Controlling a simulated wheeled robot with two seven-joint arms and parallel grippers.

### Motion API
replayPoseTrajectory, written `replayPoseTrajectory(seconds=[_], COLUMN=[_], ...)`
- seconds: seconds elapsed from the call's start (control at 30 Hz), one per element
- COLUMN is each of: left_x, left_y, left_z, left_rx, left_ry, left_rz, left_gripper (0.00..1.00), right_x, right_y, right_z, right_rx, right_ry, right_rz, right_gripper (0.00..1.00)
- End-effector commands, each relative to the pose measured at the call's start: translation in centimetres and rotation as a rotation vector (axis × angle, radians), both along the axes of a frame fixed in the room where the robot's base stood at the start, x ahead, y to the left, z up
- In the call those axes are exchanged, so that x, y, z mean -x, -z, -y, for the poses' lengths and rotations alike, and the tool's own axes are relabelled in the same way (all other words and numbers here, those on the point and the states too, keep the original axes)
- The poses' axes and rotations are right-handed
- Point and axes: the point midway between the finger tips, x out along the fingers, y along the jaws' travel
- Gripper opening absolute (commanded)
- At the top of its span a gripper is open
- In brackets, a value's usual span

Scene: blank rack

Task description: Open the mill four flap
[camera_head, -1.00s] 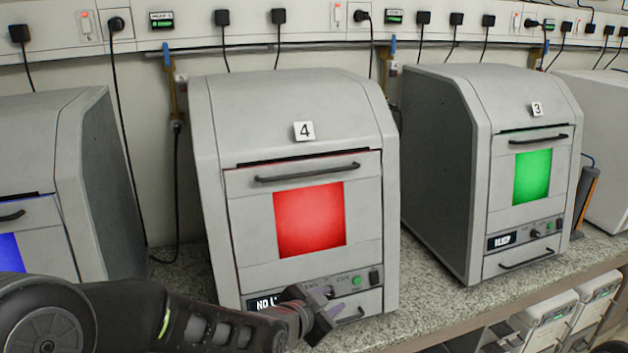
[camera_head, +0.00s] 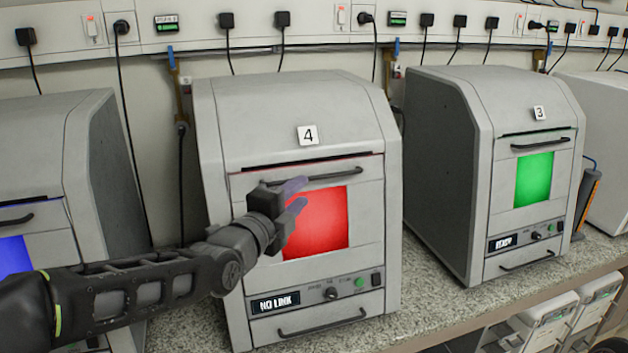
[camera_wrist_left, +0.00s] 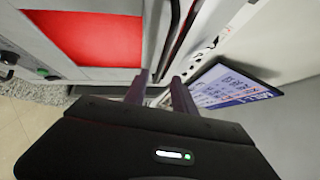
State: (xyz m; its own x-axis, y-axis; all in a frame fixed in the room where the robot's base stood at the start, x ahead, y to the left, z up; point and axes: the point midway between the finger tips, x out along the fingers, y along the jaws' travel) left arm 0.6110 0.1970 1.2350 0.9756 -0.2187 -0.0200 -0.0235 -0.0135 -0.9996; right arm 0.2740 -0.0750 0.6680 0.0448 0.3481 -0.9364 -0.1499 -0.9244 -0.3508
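Mill four is the grey box with the "4" label (camera_head: 308,135). Its front flap (camera_head: 365,205) is closed and has a red window (camera_head: 325,225). A dark bar handle (camera_head: 335,175) crosses the flap's top. My left gripper (camera_head: 302,194) is open in front of the flap, its fingers overlapping the left part of the handle and the window in the head view. In the left wrist view the handle (camera_wrist_left: 171,40) lies just beyond the gap between the open fingers (camera_wrist_left: 160,80); contact cannot be told. My right gripper is not in view.
Mill three (camera_head: 535,180), with a green window, stands to the right; another mill (camera_head: 30,160) with a blue window stands left. Below the flap are a "NO LINK" display (camera_head: 275,304) and a lower handle (camera_head: 322,322). A speckled counter (camera_head: 425,290) runs in front.

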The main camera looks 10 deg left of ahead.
Motion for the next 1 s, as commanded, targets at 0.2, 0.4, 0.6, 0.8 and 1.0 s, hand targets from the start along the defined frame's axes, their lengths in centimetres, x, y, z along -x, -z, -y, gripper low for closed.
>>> replayPoseTrajectory(seconds=[0.2,0.4,0.6,0.8,1.0], left_x=[-2.5,-5.2,-6.7,-7.0,-6.9], left_y=[0.0,-0.1,0.0,0.1,0.1], left_z=[0.7,1.2,1.5,1.6,1.6], left_rx=[-0.004,-0.005,-0.002,0.0,0.0], left_ry=[0.0,-0.001,-0.001,0.0,0.0], left_rz=[-0.001,-0.001,0.0,0.001,0.001], left_gripper=[0.32,0.32,0.32,0.32,0.24], right_x=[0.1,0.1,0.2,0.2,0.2], right_y=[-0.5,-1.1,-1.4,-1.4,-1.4], right_z=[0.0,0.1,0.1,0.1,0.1], right_rx=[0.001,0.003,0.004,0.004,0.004], right_ry=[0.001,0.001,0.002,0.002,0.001], right_rz=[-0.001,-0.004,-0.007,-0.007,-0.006], right_gripper=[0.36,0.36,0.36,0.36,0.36])
